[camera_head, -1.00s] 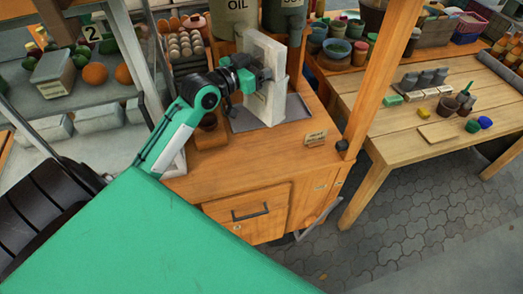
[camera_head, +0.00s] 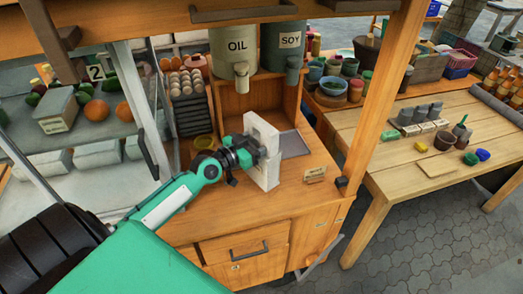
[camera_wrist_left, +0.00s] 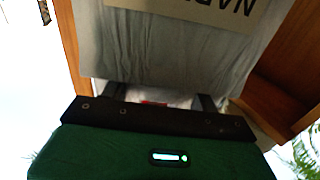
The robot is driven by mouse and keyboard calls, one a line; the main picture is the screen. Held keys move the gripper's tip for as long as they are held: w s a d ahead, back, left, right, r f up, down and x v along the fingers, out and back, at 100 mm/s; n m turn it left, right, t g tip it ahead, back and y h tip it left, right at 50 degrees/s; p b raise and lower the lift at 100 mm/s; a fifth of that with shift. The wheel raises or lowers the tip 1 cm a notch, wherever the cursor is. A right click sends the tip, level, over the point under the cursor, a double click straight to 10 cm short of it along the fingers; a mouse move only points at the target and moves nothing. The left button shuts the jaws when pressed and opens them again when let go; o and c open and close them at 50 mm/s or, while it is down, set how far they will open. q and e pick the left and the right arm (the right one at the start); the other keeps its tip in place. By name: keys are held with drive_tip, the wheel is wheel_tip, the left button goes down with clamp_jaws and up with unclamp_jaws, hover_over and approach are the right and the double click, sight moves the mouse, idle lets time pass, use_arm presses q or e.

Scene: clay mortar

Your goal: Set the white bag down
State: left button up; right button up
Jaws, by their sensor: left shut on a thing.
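The white bag (camera_head: 264,142) is a tall, pale, boxy shape with a handle-like top, upright above the wooden counter (camera_head: 285,200). My left gripper (camera_head: 262,150) comes at it from the left and is shut on it. In the left wrist view the bag (camera_wrist_left: 170,50) fills the space ahead of the fingers, with a printed label upside down at the top. Whether the bag's bottom touches the counter is unclear. My right gripper is not in view.
A grey tray (camera_head: 294,144) lies behind the bag. Oil (camera_head: 238,45) and soy (camera_head: 282,45) dispensers stand at the back. A small sign (camera_head: 315,174) is at the right. Left are racks of eggs (camera_head: 187,82). The counter front is clear.

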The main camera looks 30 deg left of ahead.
use_arm(q)
wheel_tip(320, 180, down, 4)
drive_tip(key=shift+b, duration=0.75)
drive_tip(key=shift+f, duration=0.15)
drive_tip(key=o, duration=1)
